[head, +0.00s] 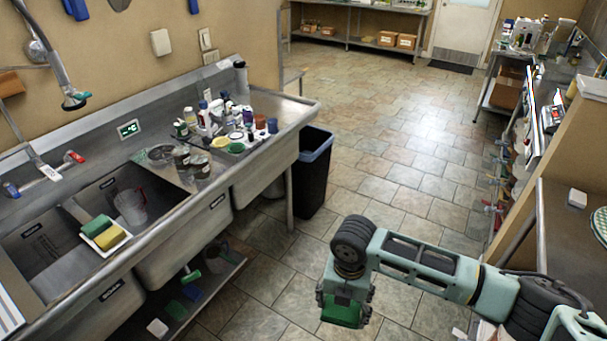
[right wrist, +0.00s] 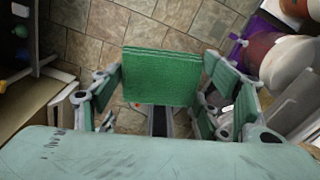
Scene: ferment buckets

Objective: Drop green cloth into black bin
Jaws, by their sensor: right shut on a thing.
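The green cloth (right wrist: 161,76) is a folded rectangle held between the fingers of my right gripper (right wrist: 160,100) in the right wrist view. In the head view the right gripper (head: 345,300) hangs over the tiled floor at the lower middle, with the cloth (head: 343,312) at its lower end. The black bin (head: 312,178) stands on the floor at the right end of the steel sink counter. It has a blue-grey rim, and its inside is mostly dark. The gripper is nearer to me than the bin and to its right, apart from it. My left gripper is not in view.
The steel sink counter (head: 215,190) runs along the left, with bottles and containers on it. A green sponge (head: 97,226) and a yellow sponge (head: 111,238) lie in a white tray at the sink. A shelf unit stands at the right. The floor (head: 395,180) between is clear.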

